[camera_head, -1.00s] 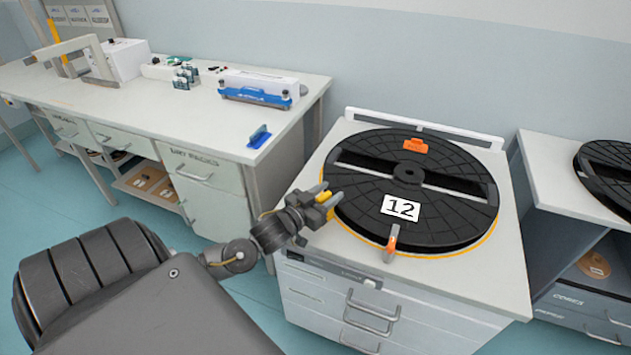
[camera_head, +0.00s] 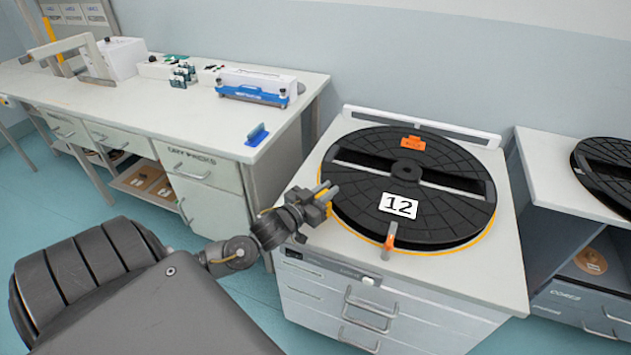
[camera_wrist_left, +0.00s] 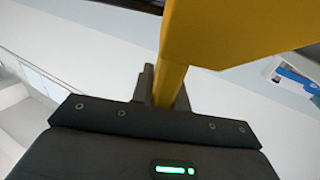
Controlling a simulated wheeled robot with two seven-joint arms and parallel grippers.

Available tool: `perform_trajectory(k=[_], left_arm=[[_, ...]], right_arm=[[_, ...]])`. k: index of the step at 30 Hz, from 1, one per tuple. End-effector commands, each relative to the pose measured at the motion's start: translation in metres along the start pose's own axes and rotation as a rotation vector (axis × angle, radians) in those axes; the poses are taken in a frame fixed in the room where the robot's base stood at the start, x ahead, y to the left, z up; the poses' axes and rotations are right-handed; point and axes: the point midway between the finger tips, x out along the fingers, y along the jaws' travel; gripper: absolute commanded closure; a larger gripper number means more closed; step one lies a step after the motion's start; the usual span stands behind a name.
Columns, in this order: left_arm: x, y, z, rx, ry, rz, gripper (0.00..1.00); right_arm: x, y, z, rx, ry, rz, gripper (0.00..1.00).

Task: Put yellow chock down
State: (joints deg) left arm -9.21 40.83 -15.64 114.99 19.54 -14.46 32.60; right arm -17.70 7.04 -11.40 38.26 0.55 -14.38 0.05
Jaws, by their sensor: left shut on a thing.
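My left gripper (camera_head: 328,192) is at the left edge of the black reel numbered 12 (camera_head: 365,205), above the left side of the grey cabinet top. It is shut on the yellow chock (camera_wrist_left: 235,35), which fills the upper middle of the left wrist view and extends out of the picture. In the head view the fingers mostly hide the chock, with only small bits of yellow between and beside them. I cannot tell whether the chock touches the cabinet top or the reel. My right gripper is not in view.
Orange pieces sit at the reel's back (camera_head: 411,143) and front edge (camera_head: 391,236). A long workbench (camera_head: 200,115) at the left holds a blue-and-white device (camera_head: 255,87) and a small blue block (camera_head: 257,134). Another black reel (camera_head: 610,175) lies on the cabinet at the right.

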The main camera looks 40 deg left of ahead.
Motion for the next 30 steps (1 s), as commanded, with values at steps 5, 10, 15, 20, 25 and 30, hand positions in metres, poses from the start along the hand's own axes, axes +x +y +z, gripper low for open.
perform_trajectory(k=[5,10,15,20,25,30], left_arm=[[0.0,0.0,-0.004,0.0,0.003,0.0,1.0],[0.001,0.0,-0.019,0.001,0.005,0.001,1.0],[-0.015,-0.004,-0.05,0.003,0.003,0.002,1.0],[-0.049,-0.01,-0.092,0.005,0.0,0.004,1.0],[-0.085,-0.018,-0.105,0.002,-0.005,0.001,1.0],[-0.111,-0.024,-0.118,-0.001,-0.002,0.0,1.0]], right_arm=[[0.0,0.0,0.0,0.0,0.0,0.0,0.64],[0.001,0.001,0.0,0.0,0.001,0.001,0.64],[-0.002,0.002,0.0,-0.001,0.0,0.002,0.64],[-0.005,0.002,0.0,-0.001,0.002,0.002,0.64],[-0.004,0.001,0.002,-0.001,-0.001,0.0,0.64],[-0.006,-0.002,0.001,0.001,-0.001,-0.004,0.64]])
